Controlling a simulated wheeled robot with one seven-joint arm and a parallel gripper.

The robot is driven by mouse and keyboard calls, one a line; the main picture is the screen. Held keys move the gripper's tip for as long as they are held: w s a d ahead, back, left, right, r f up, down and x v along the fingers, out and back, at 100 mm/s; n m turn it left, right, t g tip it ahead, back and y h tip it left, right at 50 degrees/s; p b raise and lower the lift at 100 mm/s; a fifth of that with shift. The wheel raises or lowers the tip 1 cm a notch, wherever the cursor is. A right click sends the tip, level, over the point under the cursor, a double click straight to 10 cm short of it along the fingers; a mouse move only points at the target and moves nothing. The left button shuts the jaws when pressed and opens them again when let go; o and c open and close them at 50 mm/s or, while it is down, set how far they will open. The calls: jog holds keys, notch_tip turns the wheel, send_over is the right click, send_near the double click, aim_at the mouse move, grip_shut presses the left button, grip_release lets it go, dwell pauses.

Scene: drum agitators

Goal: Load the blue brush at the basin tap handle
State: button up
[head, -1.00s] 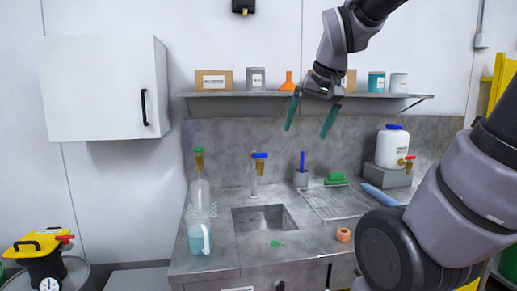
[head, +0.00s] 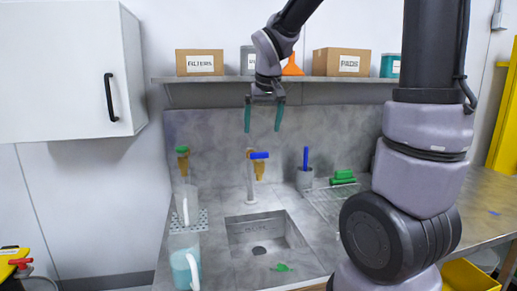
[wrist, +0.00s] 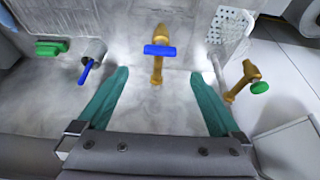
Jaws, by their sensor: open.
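My gripper (head: 262,129) is open and empty. It points down above the basin tap, and its green fingers also show in the wrist view (wrist: 158,76). The basin tap handle (head: 259,155) is a blue lever on a brass tap; in the wrist view the lever (wrist: 160,50) lies ahead of the gap between the fingers. The blue brush (head: 305,157) stands upright in a grey holder (head: 305,178), right of the tap. In the wrist view the brush (wrist: 86,70) is left of the left finger. Its lower end is hidden in the holder.
A green-handled tap (head: 182,158) stands on the left, with clear jugs (head: 184,262) below. The sink basin (head: 250,234) is open below. A shelf with boxes (head: 336,62) runs behind my gripper.

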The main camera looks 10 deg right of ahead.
aim_at(260, 153)
jog(key=x, duration=0.9)
jog(key=shift+f, duration=0.3)
jog(key=c, duration=1.2)
jog(key=shift+d+n+y, duration=0.1)
jog(key=shift+n+y, duration=0.6)
jog(key=shift+n, duration=1)
jog(key=o, duration=1.2)
jog(key=shift+r, duration=0.1)
